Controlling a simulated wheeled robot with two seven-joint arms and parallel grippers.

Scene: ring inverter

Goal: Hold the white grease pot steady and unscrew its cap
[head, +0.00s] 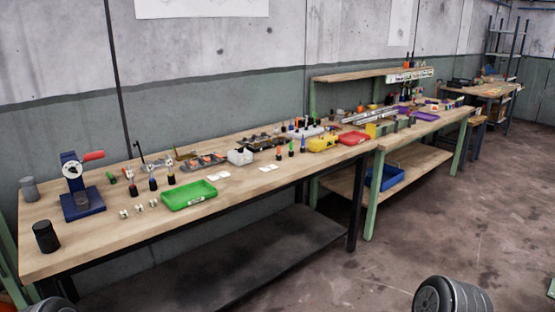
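I cannot pick out a white grease pot or its cap with certainty among the small items on the long wooden workbench (130,237). A white box-like object (240,157) stands near the middle of the bench, too small to make out in detail. Small white pieces (139,208) lie in front of several dark bottles toward the left. Neither of my grippers is in view. Dark rounded parts at the bottom edge, left and right, look like parts of my own arms.
A blue press with a red handle (82,190) and a black cylinder (46,236) stand at the bench's left end. A green tray (188,195), a yellow bin (322,144) and a red tray (353,138) sit along it. The floor to the right is mostly clear.

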